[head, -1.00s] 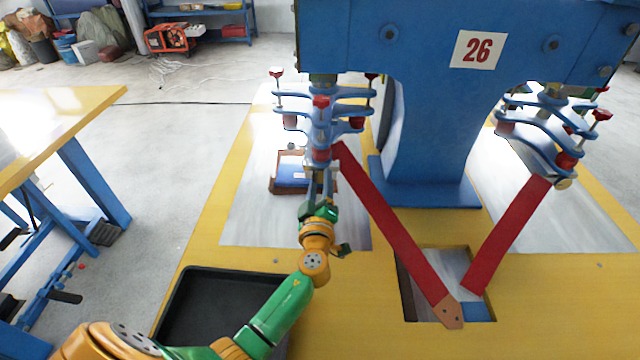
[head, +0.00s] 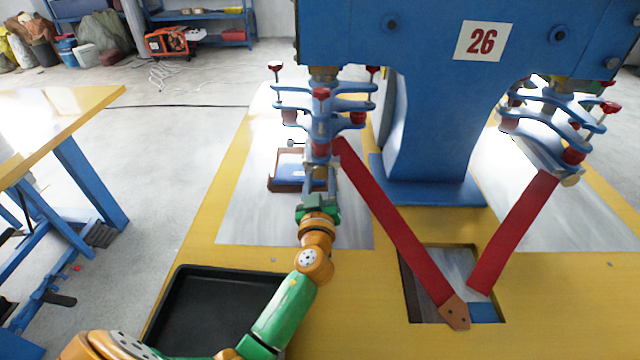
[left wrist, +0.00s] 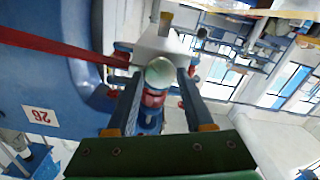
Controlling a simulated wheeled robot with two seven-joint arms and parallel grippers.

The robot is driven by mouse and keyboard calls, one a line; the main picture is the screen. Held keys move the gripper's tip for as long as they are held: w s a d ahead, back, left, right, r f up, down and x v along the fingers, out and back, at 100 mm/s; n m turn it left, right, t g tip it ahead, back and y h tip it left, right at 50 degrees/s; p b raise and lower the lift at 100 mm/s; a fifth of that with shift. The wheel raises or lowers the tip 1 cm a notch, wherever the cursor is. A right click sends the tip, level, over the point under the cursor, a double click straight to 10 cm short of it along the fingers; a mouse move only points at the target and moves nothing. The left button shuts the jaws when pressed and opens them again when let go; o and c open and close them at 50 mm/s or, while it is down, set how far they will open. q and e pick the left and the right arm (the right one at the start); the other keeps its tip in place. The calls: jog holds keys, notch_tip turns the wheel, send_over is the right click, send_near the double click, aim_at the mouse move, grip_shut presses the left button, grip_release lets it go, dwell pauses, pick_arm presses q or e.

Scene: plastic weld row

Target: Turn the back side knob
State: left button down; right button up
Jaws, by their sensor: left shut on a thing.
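The left blue clamp fixture (head: 322,105) hangs under the machine and carries several red knobs, one of them a front red knob (head: 321,93). My left gripper (head: 318,180) is at the lower end of this fixture, pointing away from me. In the left wrist view, its two fingers (left wrist: 160,98) are shut on a round pale knob (left wrist: 160,72), with red and blue fixture parts right behind it. In the head view this knob is mostly hidden by the gripper and fixture. My right gripper is not in view.
A red bar (head: 395,225) slants down beside the left fixture to an opening in the yellow table (head: 560,300). Another red bar (head: 515,230) hangs from the right fixture (head: 550,120). A black tray (head: 165,310) lies at front left. A blue machine column (head: 430,150) stands between the fixtures.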

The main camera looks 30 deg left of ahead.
pick_arm(q)
jog(key=m, duration=0.3)
jog(key=shift+f+b, duration=0.15)
jog(key=shift+b, duration=0.15)
jog(key=m, duration=0.3)
jog(key=shift+m, duration=0.3)
jog(key=m, duration=0.6)
jog(key=m+p, duration=0.1)
jog(key=m, duration=0.6)
jog(key=shift+m+p, duration=0.3)
jog(key=shift+p, duration=0.1)
jog(key=m+p, duration=0.1)
jog(key=m, duration=0.2)
jog(key=shift+m+p, duration=0.5)
jog(key=shift+m, duration=1.6)
